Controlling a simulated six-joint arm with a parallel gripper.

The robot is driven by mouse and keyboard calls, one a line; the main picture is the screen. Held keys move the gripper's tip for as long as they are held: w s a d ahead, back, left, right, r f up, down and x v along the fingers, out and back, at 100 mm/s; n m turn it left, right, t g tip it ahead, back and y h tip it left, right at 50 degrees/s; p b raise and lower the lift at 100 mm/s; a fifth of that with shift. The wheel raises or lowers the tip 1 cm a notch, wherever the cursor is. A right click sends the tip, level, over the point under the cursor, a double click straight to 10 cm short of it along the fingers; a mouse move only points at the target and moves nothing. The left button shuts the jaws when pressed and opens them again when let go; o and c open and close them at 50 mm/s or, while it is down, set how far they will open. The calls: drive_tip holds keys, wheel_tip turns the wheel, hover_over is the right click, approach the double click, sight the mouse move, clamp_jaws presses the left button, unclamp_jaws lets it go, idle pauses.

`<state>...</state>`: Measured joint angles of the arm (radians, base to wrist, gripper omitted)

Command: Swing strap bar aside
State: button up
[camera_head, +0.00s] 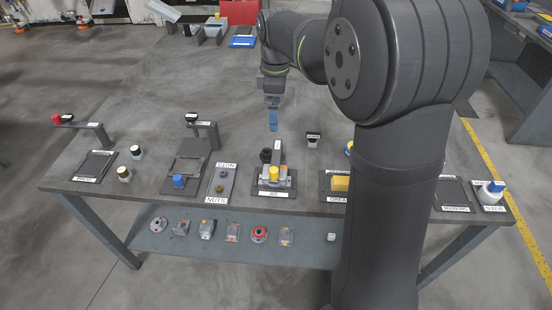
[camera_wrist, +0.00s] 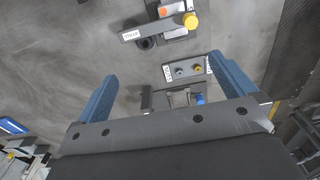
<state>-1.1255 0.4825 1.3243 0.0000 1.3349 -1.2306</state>
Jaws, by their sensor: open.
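The strap bar (camera_wrist: 157,29) is a grey bar with a white label at one end, seen in the wrist view. It lies over a fixture by a black knob (camera_wrist: 146,43) and a yellow knob (camera_wrist: 190,20). In the head view the fixture (camera_head: 287,189) stands at the table's middle, with the bar (camera_head: 279,153) at its back. My gripper (camera_head: 273,122) hangs above and behind the fixture, apart from it, fingers downward. In the wrist view its blue fingers (camera_wrist: 162,67) are wide apart with nothing held between them.
A nuts tray (camera_head: 221,198) and a fixture with a blue knob (camera_head: 179,181) stand left of the strap fixture. A small black-topped block (camera_head: 313,140) stands to its right. A post with a red knob (camera_head: 57,119) is far left. The table's back middle is mostly clear.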

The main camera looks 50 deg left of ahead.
sight(274, 170)
drive_tip(key=c, duration=0.4)
drive_tip(key=shift+s+d+m, duration=0.2)
drive_tip(key=shift+s+m, duration=0.05)
drive_tip(key=shift+m, duration=0.05)
drive_tip(key=shift+c, duration=1.4)
drive_tip(key=s+d+m, duration=0.1)
drive_tip(key=m, duration=0.1)
drive_tip(key=s+d+m, duration=0.2)
drive_tip(key=m, duration=0.1)
drive_tip(key=shift+s+d, duration=0.2)
drive_tip(key=shift+s, duration=0.05)
drive_tip(key=c, duration=0.5)
drive_tip(key=shift+m, duration=0.6)
drive_tip(key=f, duration=1.7)
drive_tip(key=shift+s+d+f, duration=0.25)
drive_tip(key=shift+s+d, duration=0.05)
drive_tip(key=shift+d, duration=0.05)
clamp_jaws()
